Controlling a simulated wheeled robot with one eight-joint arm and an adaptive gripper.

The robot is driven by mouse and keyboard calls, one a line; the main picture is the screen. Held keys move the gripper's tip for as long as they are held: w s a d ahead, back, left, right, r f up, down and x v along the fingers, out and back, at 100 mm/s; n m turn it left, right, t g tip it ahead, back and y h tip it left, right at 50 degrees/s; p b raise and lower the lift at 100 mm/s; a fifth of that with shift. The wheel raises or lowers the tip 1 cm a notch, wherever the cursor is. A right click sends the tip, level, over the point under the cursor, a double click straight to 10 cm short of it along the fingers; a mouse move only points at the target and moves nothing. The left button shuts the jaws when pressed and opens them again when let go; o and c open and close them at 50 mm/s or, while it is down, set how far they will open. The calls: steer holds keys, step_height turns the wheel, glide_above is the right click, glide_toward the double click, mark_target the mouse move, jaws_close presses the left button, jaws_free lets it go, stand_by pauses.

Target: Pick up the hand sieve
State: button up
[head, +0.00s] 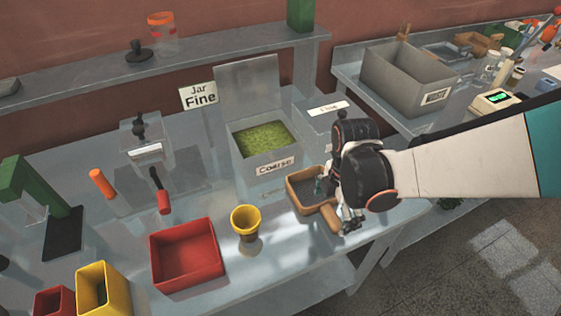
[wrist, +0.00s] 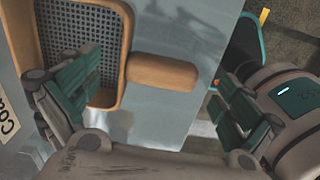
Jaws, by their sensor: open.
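The hand sieve has a square wooden frame (head: 297,202), dark mesh and a short thick wooden handle (head: 332,217). It lies on the metal bench in front of the bin labelled Coarse. My gripper (head: 334,203) is over its right side. In the wrist view my gripper (wrist: 160,105) is open, with green-padded fingers wide apart. The sieve's handle (wrist: 163,72) shows between the fingers, further out than the tips. The left finger overlaps the sieve's mesh and frame in the picture; I cannot tell whether it touches. Nothing is held.
The Coarse bin (head: 277,166), full of green powder with its lid up, stands behind the sieve. A yellow cup (head: 245,222) and a red tray (head: 186,254) stand to the left. The bench's front edge is close to the handle.

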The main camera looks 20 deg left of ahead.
steer(key=f, duration=0.1)
steer(key=f+b, duration=0.1)
steer(key=shift+s+a+f, duration=0.2)
steer(key=shift+s+f, duration=0.1)
steer(key=shift+s, duration=0.05)
steer(key=shift+r, duration=0.1)
steer(key=shift+w, duration=0.1)
steer(key=c, duration=1.2)
steer(key=shift+c, duration=0.3)
steer(key=shift+r, duration=0.1)
